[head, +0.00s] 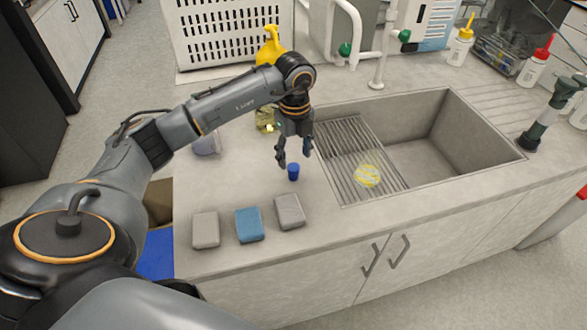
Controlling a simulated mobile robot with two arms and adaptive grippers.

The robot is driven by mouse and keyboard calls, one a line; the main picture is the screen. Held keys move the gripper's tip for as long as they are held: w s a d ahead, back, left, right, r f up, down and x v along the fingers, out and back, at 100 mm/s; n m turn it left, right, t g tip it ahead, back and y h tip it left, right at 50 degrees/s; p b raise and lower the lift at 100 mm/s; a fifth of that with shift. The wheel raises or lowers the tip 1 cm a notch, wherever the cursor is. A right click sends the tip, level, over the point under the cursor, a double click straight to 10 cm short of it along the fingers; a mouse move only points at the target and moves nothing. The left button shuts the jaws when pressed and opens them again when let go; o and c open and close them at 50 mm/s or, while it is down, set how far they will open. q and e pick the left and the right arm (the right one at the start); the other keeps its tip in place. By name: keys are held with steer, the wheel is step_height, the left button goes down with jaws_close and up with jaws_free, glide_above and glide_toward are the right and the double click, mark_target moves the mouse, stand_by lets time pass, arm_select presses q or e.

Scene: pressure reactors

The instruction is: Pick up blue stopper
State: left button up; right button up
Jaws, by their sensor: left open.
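The blue stopper (293,172) is a small dark blue cylinder on the grey counter, left of the sink's drying rack. My left gripper (294,160) points down just above and behind it. Its fingers are open, one to each side, with a gap between them. From this angle I cannot tell whether the fingertips are level with the stopper's top. The gripper holds nothing. My right gripper does not show.
Two grey sponges (206,230) (289,211) and a blue sponge (249,225) lie at the counter's front edge. A metal rack (345,150) with a yellow item (367,176) covers the left of the sink (440,145). A yellow bottle (270,47) stands behind my arm.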

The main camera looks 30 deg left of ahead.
mark_target(293, 167)
arm_select(q)
steer(key=shift+f, duration=0.55)
steer(key=shift+w+f, duration=0.15)
steer(key=shift+f, duration=0.15)
steer(key=f, duration=0.1)
steer(key=f+p, duration=0.1)
steer(key=f, duration=0.2)
steer(key=shift+a+p, duration=0.25)
steer(key=shift+p, duration=0.15)
steer(key=shift+f, duration=0.55)
steer(key=c, duration=1)
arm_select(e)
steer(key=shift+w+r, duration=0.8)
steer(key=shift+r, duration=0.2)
